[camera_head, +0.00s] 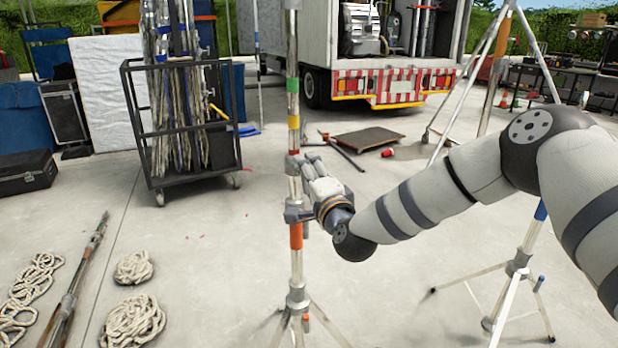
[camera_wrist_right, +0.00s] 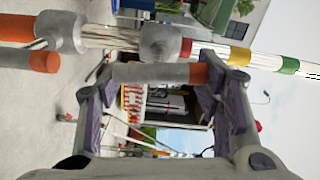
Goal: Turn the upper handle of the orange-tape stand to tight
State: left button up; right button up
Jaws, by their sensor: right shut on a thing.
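The orange-tape stand (camera_head: 296,236) stands upright in the middle of the head view, with orange tape low on its pole and red, yellow and green bands above. In the right wrist view the pole lies sideways along the top. The upper handle (camera_wrist_right: 155,73), a grey bar with an orange end, sits beside the upper collar (camera_wrist_right: 163,43). My right gripper (camera_wrist_right: 157,80) is shut on this handle, one finger at each end of it. In the head view my gripper (camera_head: 308,166) hides the handle. The lower handle (camera_wrist_right: 45,62) sticks out at the lower collar. My left gripper is out of view.
Another stand with blue tape (camera_head: 518,265) is at the right, behind my arm. A cart of poles (camera_head: 185,130) stands back left. Rope coils (camera_head: 132,322) and a folded stand (camera_head: 75,280) lie front left. A truck (camera_head: 400,85) is behind.

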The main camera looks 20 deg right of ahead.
jog(key=o, duration=1.2)
jog(key=shift+a, duration=0.1)
jog(key=s, duration=1.2)
